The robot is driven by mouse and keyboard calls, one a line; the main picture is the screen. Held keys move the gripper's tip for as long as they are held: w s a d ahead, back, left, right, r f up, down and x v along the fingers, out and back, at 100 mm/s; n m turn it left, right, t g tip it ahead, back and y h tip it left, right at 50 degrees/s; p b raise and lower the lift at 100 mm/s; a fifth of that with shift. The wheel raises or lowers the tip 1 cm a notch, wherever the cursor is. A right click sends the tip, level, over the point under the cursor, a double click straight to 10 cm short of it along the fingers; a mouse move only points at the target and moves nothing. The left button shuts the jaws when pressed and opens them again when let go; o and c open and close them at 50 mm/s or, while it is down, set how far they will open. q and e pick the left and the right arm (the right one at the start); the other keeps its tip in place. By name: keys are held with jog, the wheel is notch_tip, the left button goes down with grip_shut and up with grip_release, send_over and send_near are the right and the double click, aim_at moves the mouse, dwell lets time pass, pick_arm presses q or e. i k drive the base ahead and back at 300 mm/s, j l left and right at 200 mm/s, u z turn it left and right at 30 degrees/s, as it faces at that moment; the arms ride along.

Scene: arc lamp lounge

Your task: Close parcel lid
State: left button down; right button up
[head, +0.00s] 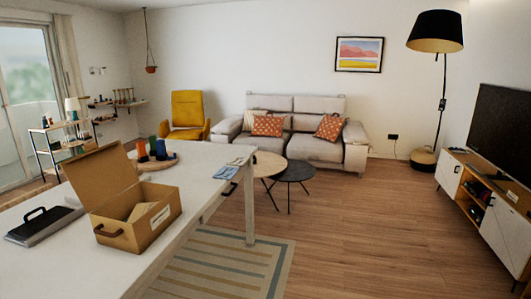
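A brown cardboard parcel box (152,226) stands on the white table at the left of the head view. Its lid (103,176) is open and stands up, tilted back on the far left side of the box. A white label is on the box's front right side, and a dark brown handle is on its near left side. Something pale lies inside the box; I cannot tell what. Neither of my grippers is in view.
The white table (208,181) also bears a dark flat case with a handle (44,225), a round tray with coloured items (152,163) and small cards (228,171). Wooden floor (350,230) is clear to the right. A sofa (292,128) and round tables (290,173) stand farther back.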

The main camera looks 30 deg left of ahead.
aim_at(97, 175)
jog(key=i+z, duration=0.25)
jog(key=i, duration=1.05)
jog(key=i+u, duration=0.4)
jog(key=i+l+u, duration=0.1)
jog(key=i+u, duration=0.15)
jog(key=u, duration=1.6)
